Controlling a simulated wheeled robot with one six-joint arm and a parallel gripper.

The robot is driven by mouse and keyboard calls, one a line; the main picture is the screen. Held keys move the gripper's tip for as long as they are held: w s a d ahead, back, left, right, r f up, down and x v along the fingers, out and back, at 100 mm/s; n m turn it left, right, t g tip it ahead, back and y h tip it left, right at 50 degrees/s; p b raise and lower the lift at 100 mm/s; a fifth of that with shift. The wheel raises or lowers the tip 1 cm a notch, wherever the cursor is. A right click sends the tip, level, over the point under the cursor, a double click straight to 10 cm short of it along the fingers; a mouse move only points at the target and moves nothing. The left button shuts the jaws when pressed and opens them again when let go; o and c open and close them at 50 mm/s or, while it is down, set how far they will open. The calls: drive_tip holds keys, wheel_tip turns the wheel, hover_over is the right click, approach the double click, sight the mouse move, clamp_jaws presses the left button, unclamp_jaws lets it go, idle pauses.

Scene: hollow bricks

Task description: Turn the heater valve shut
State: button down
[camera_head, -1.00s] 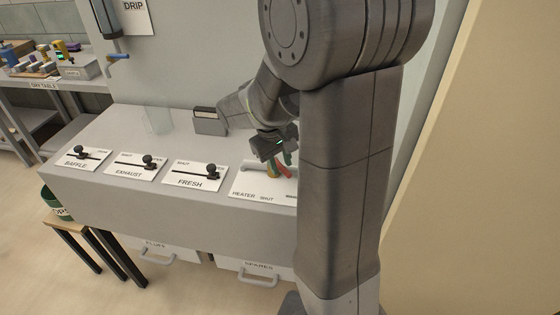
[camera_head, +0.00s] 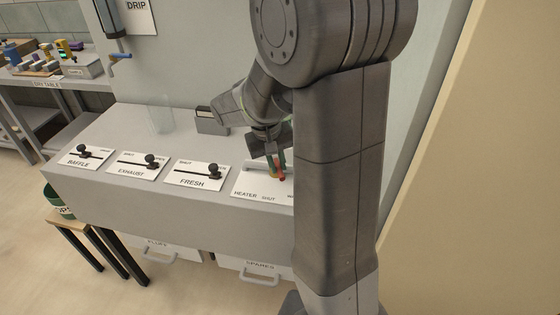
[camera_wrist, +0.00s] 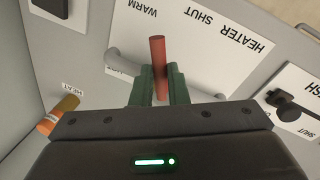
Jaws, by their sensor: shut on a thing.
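The heater valve's red handle (camera_wrist: 158,55) sticks out between the green fingers of my gripper (camera_wrist: 160,88) in the wrist view. Its free end points at the gap between the words WARM and SHUT on the white heater plate (camera_wrist: 225,62). In the head view my gripper (camera_head: 276,162) reaches down over the heater plate (camera_head: 250,183), with the red handle (camera_head: 282,177) at its fingertips. The gripper is shut on the handle. The fingers and gripper body hide the handle's inner end and the valve's pivot.
Left of the heater are the FRESH (camera_head: 195,180), EXHAUST (camera_head: 132,172) and BAFFLE (camera_head: 76,160) slider plates with black knobs. A clear container (camera_head: 160,115) and a grey holder (camera_head: 211,122) stand behind. An orange-brown cylinder (camera_wrist: 58,113) lies near a HEAT label in the wrist view.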

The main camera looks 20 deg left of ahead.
drive_tip(key=shift+s+a+m+g+p, duration=0.15)
drive_tip(key=shift+a+m, duration=0.15)
drive_tip(key=shift+m, duration=0.55)
drive_tip(key=shift+a+m+g+p, duration=0.1)
drive_tip(key=shift+a+m, duration=0.15)
drive_tip(key=shift+m, duration=0.55)
drive_tip(key=shift+s+a+m+g+p, duration=0.15)
drive_tip(key=shift+a+m, duration=0.15)
drive_tip(key=shift+m, duration=0.55)
drive_tip(key=shift+w, duration=0.1)
drive_tip(key=c, duration=1.4)
unclamp_jaws()
wheel_tip(320, 180, up, 14)
drive_tip(key=a, duration=0.2)
drive_tip(key=shift+s+a+f, duration=0.2)
drive_tip(key=shift+s+a, duration=0.1)
drive_tip(key=shift+s, duration=0.05)
drive_tip(key=shift+f, duration=0.15)
drive_tip(key=d+f, duration=0.1)
drive_tip(key=f, duration=0.8)
drive_tip(key=d+f, duration=0.1)
drive_tip(key=f, duration=0.3)
drive_tip(key=shift+w+d+f, duration=0.2)
drive_tip(key=shift+w+d, duration=0.1)
drive_tip(key=shift+r, duration=0.1)
